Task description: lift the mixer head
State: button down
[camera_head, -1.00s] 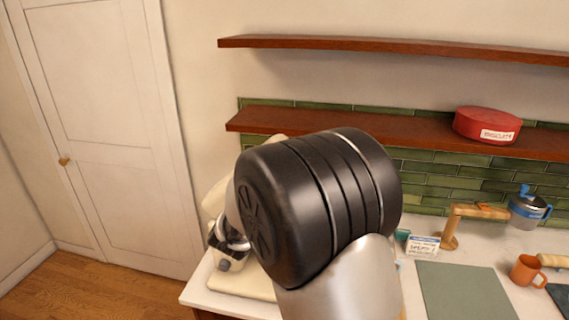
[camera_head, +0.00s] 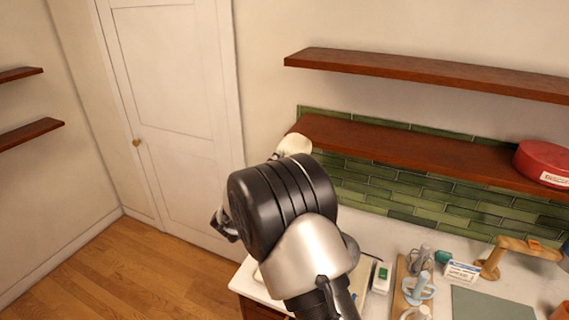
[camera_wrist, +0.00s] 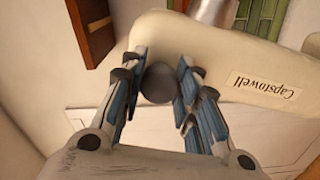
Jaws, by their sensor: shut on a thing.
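The cream mixer head (camera_wrist: 225,70) fills much of the wrist view, with an upside-down "Capstowell" label on it. A round dark grey knob (camera_wrist: 160,84) on the head sits between the fingers of my gripper (camera_wrist: 160,72), which is shut on it. In the head view, a cream part of the mixer (camera_head: 294,144) shows above my arm, in front of the lower shelf's left end. My gripper (camera_head: 225,227) is at the arm's left, partly hidden. My arm hides most of the mixer, so the head's tilt is hard to tell.
The counter (camera_head: 262,288) has its left end below my arm. A wooden board (camera_head: 402,290) with beaters, a small white box (camera_head: 461,271) and a wooden stand (camera_head: 492,262) are at the right. A lower shelf (camera_head: 400,146) runs above. Floor (camera_head: 130,270) is free at left.

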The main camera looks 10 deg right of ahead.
jog(key=shift+a+r, duration=0.1)
jog(key=shift+r, duration=0.1)
jog(key=c, duration=1.2)
grip_release()
jog(key=shift+f, duration=0.15)
jog(key=v, duration=1.2)
jog(key=shift+w, duration=0.1)
